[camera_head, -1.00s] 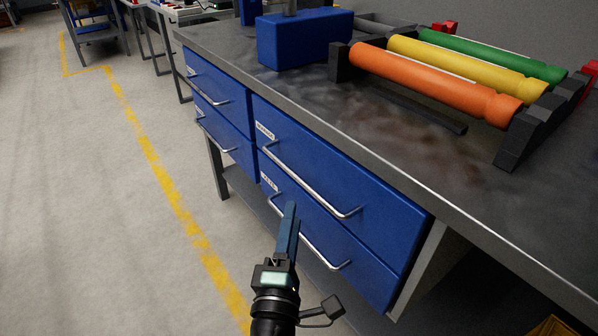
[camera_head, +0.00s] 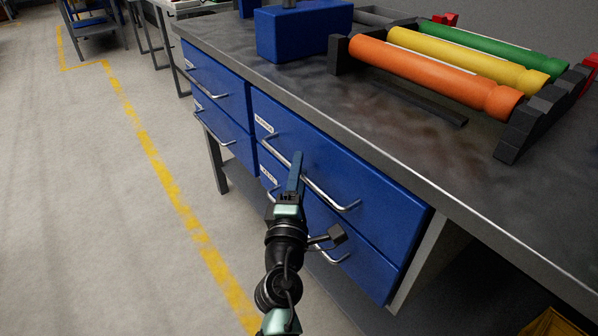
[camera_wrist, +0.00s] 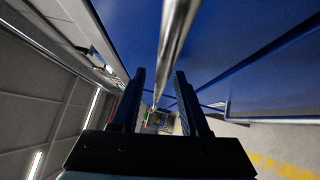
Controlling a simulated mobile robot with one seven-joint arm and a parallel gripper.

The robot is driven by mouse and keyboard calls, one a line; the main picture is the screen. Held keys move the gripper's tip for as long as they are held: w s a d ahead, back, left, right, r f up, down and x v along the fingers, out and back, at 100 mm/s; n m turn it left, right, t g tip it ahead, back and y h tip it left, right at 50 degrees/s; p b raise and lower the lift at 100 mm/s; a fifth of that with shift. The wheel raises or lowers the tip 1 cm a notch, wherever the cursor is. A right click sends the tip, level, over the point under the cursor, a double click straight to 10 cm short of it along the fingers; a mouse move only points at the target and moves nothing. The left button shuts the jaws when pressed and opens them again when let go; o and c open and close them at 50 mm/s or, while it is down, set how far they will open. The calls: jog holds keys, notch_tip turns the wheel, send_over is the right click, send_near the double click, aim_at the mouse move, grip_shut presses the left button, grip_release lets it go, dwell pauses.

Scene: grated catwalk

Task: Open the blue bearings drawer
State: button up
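Blue drawers are built in under the workbench in two columns of two. Each has a small white label, too small to read for certain, so I cannot tell which one is the bearings drawer. The upper right drawer (camera_head: 365,187) looks closed and has a long metal bar handle (camera_head: 335,199). My gripper (camera_head: 297,156) is at this handle, near its left part. In the wrist view my gripper (camera_wrist: 160,73) has its fingers apart, and the handle bar (camera_wrist: 176,30) runs between them with gaps showing. The lower right drawer (camera_head: 375,268) also looks closed.
The workbench top (camera_head: 400,150) overhangs the drawers. On it are a blue box (camera_head: 303,38) and a rack with orange (camera_head: 430,72), yellow and green rollers. The floor (camera_head: 90,200) left of the bench is clear, with a yellow line.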

grip_shut()
dwell(1.3)
